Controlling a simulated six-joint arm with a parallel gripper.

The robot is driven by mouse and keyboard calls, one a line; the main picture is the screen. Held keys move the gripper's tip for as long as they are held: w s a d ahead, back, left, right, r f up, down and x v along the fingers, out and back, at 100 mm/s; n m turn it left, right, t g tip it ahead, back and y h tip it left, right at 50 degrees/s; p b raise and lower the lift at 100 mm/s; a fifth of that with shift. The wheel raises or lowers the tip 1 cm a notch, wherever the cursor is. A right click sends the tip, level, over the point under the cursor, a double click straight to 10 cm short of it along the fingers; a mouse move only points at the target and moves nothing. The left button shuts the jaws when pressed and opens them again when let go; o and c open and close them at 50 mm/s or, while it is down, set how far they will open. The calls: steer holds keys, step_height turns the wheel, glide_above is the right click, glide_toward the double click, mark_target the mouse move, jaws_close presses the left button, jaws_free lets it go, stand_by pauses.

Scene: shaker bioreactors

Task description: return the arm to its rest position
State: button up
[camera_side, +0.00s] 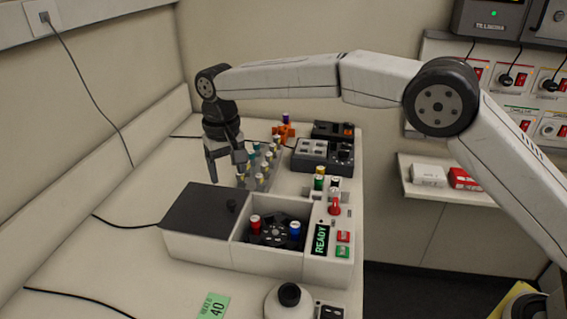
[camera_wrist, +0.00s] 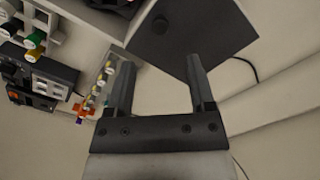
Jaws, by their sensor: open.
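My gripper (camera_side: 226,168) hangs pointing down at the end of my arm, above the bench behind the shaker box. In the wrist view my gripper (camera_wrist: 160,75) has its two fingers spread apart with nothing between them. A rack of tubes with yellow and teal caps (camera_side: 262,168) stands just right of my gripper in the side view, partly hidden by it. The rack also shows left of the fingers in the wrist view (camera_wrist: 106,85). I cannot tell whether the gripper touches the rack; a gap shows in the wrist view.
The shaker box (camera_side: 200,248) has a dark lid (camera_side: 205,208) slid left and an open bay with red-capped and blue-capped tubes. Its display (camera_side: 321,240) reads READY. Dark devices (camera_side: 322,155) stand at the back right. A wall shelf (camera_side: 440,178) holds boxes.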

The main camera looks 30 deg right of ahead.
steer(key=shift+d, duration=0.55)
steer(key=s+d+f, duration=0.1)
steer(key=s+d, duration=0.4)
steer(key=d, duration=0.2)
steer(key=s+d+f+t, duration=0.1)
steer(key=s+d+f, duration=0.1)
steer(key=s+d, duration=0.4)
steer(key=s+d+f+t, duration=0.1)
steer(key=s+d+f, duration=0.1)
steer(key=s+d, duration=0.3)
steer(key=shift+s+d+f, duration=0.1)
steer(key=shift+d+f, duration=0.05)
steer(key=shift+d, duration=0.55)
steer(key=shift+s+d+f, duration=0.1)
steer(key=shift+d, duration=0.55)
steer(key=s+d+f, duration=0.3)
steer(key=s+d, duration=0.1)
steer(key=s, duration=0.5)
steer(key=shift+s+t, duration=0.3)
steer(key=shift+s, duration=0.1)
